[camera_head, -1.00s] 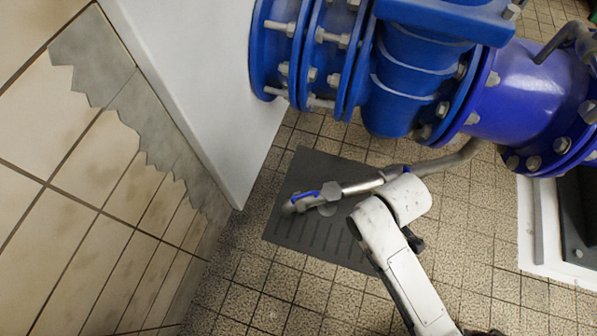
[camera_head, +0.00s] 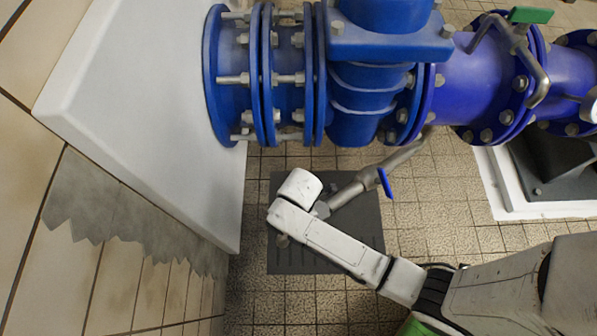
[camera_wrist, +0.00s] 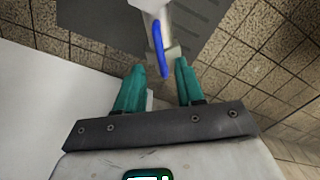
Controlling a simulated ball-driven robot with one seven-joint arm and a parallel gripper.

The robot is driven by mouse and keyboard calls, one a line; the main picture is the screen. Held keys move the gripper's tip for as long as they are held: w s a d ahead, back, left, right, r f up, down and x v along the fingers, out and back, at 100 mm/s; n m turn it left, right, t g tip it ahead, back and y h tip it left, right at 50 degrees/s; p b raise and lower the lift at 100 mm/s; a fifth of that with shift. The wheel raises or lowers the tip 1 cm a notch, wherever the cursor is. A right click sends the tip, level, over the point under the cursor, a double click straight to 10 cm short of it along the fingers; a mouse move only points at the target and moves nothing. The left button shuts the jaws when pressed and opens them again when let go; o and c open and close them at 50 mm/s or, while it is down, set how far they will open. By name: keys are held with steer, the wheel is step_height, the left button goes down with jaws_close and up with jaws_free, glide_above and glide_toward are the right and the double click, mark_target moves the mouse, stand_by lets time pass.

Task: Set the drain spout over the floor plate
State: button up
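The drain spout (camera_head: 348,193) is a grey metal pipe with a blue lever (camera_head: 385,182), slanting down left from beneath the blue pipework. In the head view its lower part passes over the dark grey floor plate (camera_head: 350,254), and my white arm hides its end. In the wrist view the lever (camera_wrist: 158,48) and a metal part of the spout (camera_wrist: 173,52) lie just beyond my gripper (camera_wrist: 159,70). The two teal fingers are apart, with the lever's near end between their tips; I see no finger closed on it. The plate (camera_wrist: 90,28) shows behind.
Large blue flanged pipes (camera_head: 370,85) run overhead. A white block (camera_head: 150,130) stands at the left by the tiled wall. A white plinth (camera_head: 500,185) with a dark support is at the right. Tiled floor (camera_head: 290,305) lies open around the plate.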

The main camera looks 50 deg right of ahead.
steer(key=shift+f+b, duration=0.85)
steer(key=shift+f, duration=1.3)
jaws_close()
